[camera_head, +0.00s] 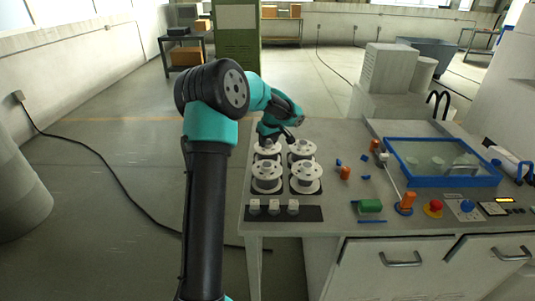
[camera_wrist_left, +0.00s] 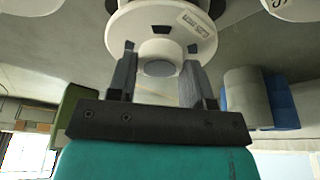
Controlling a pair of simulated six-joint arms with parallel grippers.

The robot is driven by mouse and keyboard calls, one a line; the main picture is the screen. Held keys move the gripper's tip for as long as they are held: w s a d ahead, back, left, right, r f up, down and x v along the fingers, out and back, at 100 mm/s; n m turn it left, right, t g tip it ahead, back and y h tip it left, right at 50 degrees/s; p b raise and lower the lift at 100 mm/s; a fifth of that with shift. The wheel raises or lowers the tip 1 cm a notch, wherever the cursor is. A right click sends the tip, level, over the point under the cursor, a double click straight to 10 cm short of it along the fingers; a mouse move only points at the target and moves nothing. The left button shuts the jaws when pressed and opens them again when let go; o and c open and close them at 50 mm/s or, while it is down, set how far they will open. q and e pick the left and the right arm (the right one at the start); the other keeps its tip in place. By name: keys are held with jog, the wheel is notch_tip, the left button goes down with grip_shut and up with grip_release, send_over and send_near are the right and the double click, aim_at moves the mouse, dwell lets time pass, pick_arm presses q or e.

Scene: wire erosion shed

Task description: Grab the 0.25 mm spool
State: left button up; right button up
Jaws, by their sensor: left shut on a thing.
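Several white flanged spools stand in two rows at the left end of the bench: back left (camera_head: 265,154), back right (camera_head: 302,152), front left (camera_head: 267,185) and front right (camera_head: 306,186). My left gripper (camera_head: 270,139) reaches down from behind to the back left spool. In the left wrist view my gripper's fingers (camera_wrist_left: 157,78) are shut on the hub of a white spool (camera_wrist_left: 158,22), one finger on each side. My right gripper is not in view.
A dark strip with several small white blocks (camera_head: 273,209) lies at the bench's front left.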

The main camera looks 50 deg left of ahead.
pick_arm(q)
grip_shut()
jog(key=shift+r, duration=0.15)
notch_tip(320, 180, up, 10)
dwell(0.8)
jog(key=shift+a, duration=0.1)
dwell(0.3)
